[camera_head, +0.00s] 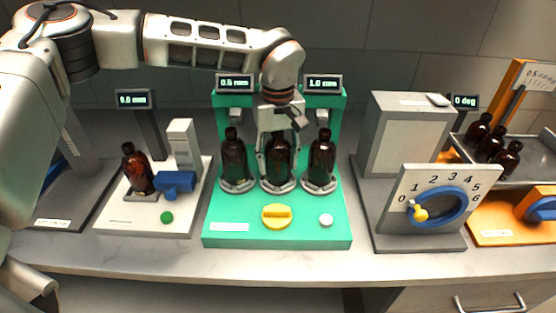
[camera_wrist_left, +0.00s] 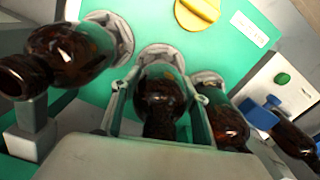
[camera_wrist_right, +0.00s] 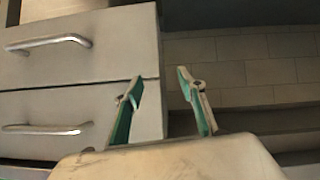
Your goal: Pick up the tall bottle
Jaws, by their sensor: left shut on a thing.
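Three dark amber bottles stand upright in a row in grey ring seats on the green station (camera_head: 225,225): the left bottle (camera_head: 234,160), the middle bottle (camera_head: 278,168) and the right bottle (camera_head: 322,160). I cannot clearly tell which is taller. My left gripper (camera_head: 277,155) comes down from above and is shut on the middle bottle, which still sits at its ring. In the left wrist view the fingers (camera_wrist_left: 160,98) flank this bottle (camera_wrist_left: 160,92); its base is partly hidden. My right gripper (camera_wrist_right: 159,82) is open and empty, in front of grey drawers.
The neighbouring bottles stand close on both sides of my left gripper. A white station with another bottle (camera_head: 136,168) is at left. Two displays (camera_head: 234,84) stand behind.

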